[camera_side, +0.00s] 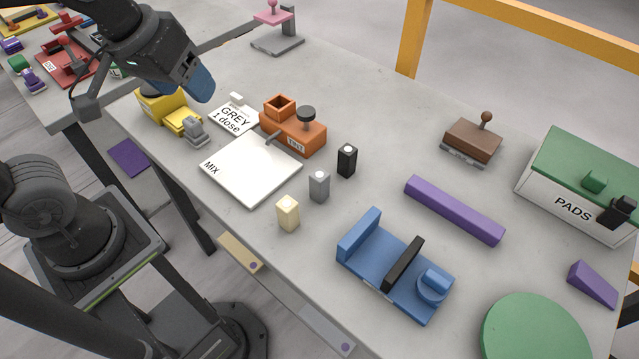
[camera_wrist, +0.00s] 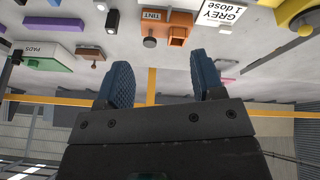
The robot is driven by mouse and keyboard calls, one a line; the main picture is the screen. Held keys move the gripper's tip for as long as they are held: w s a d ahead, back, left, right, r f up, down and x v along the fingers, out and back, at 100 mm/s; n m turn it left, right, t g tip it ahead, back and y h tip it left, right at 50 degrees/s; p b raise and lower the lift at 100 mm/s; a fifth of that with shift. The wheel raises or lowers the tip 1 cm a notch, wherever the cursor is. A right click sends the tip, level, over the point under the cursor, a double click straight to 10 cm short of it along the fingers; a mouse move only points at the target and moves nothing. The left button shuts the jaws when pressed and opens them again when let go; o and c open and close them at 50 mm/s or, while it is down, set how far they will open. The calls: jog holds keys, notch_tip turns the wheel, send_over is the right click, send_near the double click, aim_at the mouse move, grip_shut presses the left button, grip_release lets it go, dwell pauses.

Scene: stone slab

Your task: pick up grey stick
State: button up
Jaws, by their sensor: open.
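The grey stick (camera_side: 319,188) is a short upright grey block with a pale round top. It stands on the slab between a cream stick (camera_side: 288,215) and a black stick (camera_side: 347,161), beside the white MIX board (camera_side: 238,176). My gripper (camera_side: 203,86) is in the air at the upper left, above and behind the yellow device, well away from the grey stick. In the wrist view my gripper (camera_wrist: 164,82) has its two blue fingers wide apart with nothing between them. The black stick (camera_wrist: 112,22) shows there; a pale piece at the top edge may be the grey stick.
An orange TINT holder (camera_side: 305,137) and a GREY 1 dose card (camera_side: 229,121) lie beyond the board. A yellow device (camera_side: 165,108) stands left. A blue fixture (camera_side: 355,232), purple bar (camera_side: 453,209) and PADS box (camera_side: 566,195) are right. Bare slab lies behind TINT.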

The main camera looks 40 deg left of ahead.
jog(key=w+d+f+n+g, duration=0.3)
jog(key=w+d+n, duration=0.4)
jog(key=w+n, duration=0.1)
jog(key=n+g+y, duration=0.2)
jog(key=n, duration=0.5)
send_near(318, 176)
jog(key=f, duration=0.2)
jog(key=a+f, duration=0.1)
jog(key=f, duration=0.5)
jog(key=shift+s+a+f, duration=0.1)
jog(key=shift+s+a, duration=0.1)
jog(key=shift+w+a+f, duration=0.1)
jog(key=shift+f, duration=1.2)
jog(key=shift+w+a+f, duration=0.1)
jog(key=shift+w+f, duration=0.05)
jog(key=shift+f, duration=1.2)
jog(key=shift+c, duration=0.2)
jog(key=c, duration=1)
jog(key=shift+o, duration=0.2)
